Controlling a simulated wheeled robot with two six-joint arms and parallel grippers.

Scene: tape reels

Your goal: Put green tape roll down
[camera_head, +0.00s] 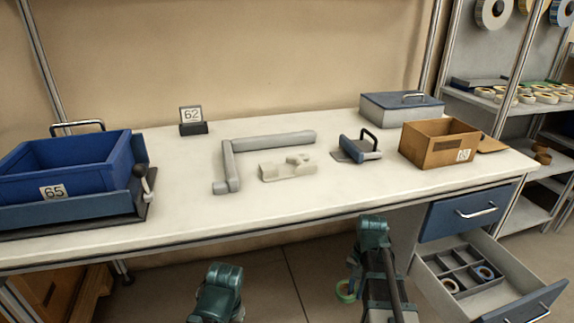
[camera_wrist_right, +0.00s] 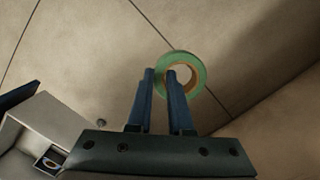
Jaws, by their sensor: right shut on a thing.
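The green tape roll (camera_wrist_right: 203,70) is a green ring with a tan core. In the right wrist view my right gripper (camera_wrist_right: 160,73) is shut on its left wall, with one finger inside the ring and one outside. In the head view the roll (camera_head: 345,291) shows just left of my right arm, below the table's front edge and above the floor. My right gripper is mostly hidden there behind my arm. My left arm shows at the bottom, but its gripper is out of view.
The white table (camera_head: 330,195) holds a blue bin (camera_head: 65,165) marked 65, a cardboard box (camera_head: 437,143), grey bars (camera_head: 265,143) and a blue-grey case (camera_head: 402,108). An open drawer (camera_head: 440,297) at the lower right holds tape rolls in dividers. The table's front middle is clear.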

